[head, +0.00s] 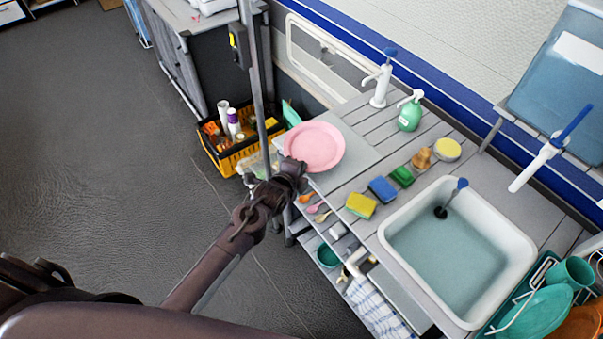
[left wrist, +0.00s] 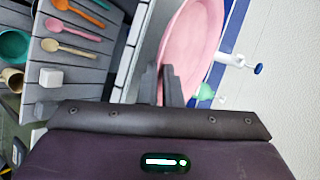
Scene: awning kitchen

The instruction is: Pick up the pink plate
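The pink plate (head: 314,146) is round and lies roughly level at the left end of the grey counter, its left edge reaching past the counter's end. My left gripper (head: 296,170) is at the near rim of the plate. In the left wrist view, the two dark fingers (left wrist: 164,88) are close together with the rim of the pink plate (left wrist: 190,45) between them, so the gripper looks shut on it. Whether the plate is lifted clear of the counter cannot be told. My right gripper is not in view.
A black and yellow crate (head: 217,158) with bottles stands left of the plate. Sponges (head: 382,188), a green soap bottle (head: 409,115) and a white sink (head: 520,244) are to the right. Spoons (head: 315,208) lie on a shelf below. A dark upright post rises beside the arm.

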